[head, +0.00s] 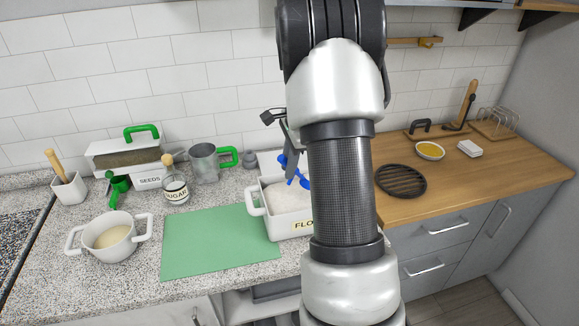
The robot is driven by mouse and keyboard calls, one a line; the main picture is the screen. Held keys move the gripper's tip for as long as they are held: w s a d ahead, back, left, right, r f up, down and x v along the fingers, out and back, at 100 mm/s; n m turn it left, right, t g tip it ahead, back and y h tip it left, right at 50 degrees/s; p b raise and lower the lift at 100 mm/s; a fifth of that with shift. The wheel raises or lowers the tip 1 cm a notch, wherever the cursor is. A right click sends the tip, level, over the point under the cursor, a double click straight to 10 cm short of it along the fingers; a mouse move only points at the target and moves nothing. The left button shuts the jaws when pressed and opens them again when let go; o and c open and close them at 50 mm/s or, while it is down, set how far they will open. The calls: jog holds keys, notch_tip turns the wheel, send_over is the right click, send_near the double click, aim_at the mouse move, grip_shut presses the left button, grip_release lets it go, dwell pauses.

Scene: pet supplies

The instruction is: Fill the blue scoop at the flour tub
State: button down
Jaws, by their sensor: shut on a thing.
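The blue scoop (303,182) shows in part beside my arm, over the white flour tub (284,229). My gripper (287,155) is shut on the scoop's blue handle above the tub. My arm covers much of the gripper and the tub's right side. I cannot tell whether the scoop touches the flour or holds any.
A green mat (205,243) lies left of the tub. Behind it stand a sugar jar (177,192), a metal cup with green handle (205,166) and a seeds box (148,179). A white pot (108,240) stands at left. A black trivet (401,181) lies on the wooden counter (450,200).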

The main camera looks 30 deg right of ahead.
jog(key=shift+a+r, duration=0.2)
jog(key=shift+a, duration=0.2)
jog(key=a+h, duration=0.1)
jog(key=h, duration=0.1)
jog(key=a+h, duration=0.1)
jog(key=a, duration=0.1)
jog(key=a+h+b, duration=0.1)
jog(key=h, duration=0.1)
jog(key=shift+a+r+h, duration=0.25)
jog(key=shift+a+h, duration=0.05)
jog(key=shift+a, duration=0.1)
